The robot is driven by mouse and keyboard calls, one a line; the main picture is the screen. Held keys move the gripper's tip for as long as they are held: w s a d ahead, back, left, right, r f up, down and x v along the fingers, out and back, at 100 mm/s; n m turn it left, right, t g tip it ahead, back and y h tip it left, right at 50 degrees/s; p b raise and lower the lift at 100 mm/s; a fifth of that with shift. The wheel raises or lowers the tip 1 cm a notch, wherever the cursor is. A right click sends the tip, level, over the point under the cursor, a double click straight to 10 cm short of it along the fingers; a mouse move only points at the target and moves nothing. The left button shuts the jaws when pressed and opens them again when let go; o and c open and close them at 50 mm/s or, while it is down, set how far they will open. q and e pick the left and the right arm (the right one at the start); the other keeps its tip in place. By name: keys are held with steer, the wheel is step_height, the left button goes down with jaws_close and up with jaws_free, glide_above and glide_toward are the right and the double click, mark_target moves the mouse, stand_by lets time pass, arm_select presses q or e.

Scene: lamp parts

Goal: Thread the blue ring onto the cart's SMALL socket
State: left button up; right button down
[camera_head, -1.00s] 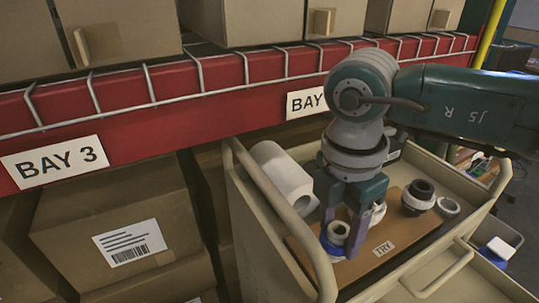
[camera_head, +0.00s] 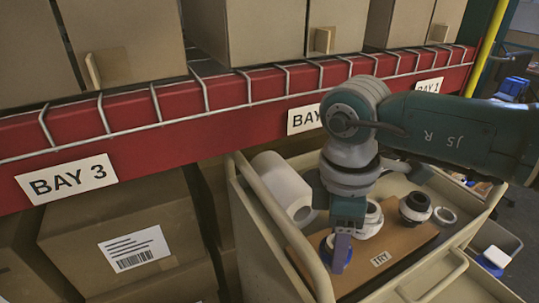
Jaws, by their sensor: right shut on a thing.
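My right gripper (camera_head: 342,250), with purple fingers, points down over the left part of the brown board on the cart. It is shut on the blue ring (camera_head: 347,257), whose edges show on both sides of the fingers. A white piece (camera_head: 329,241) shows beside the fingers, at the ring; the fingers hide whether the ring is around it. White round parts (camera_head: 369,228) stand just right of the gripper. A dark-topped socket (camera_head: 415,207) stands further right. I cannot tell for sure which is the small socket. My left gripper is not in view.
The cream cart (camera_head: 262,240) has raised rails around the brown board (camera_head: 402,242) with a "TRY" label (camera_head: 380,259). A white roll (camera_head: 281,184) lies at left, a white ring (camera_head: 444,215) at right. The red shelf beam (camera_head: 180,133) runs close behind my arm.

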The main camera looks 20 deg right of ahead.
stand_by(0.3)
steer(key=shift+m+p, duration=0.4)
steer(key=shift+m, duration=0.5)
steer(key=m+p, duration=0.1)
steer(key=m, duration=0.2)
steer(key=shift+m+p, duration=1)
steer(key=shift+p, duration=0.15)
steer(key=shift+f, duration=0.1)
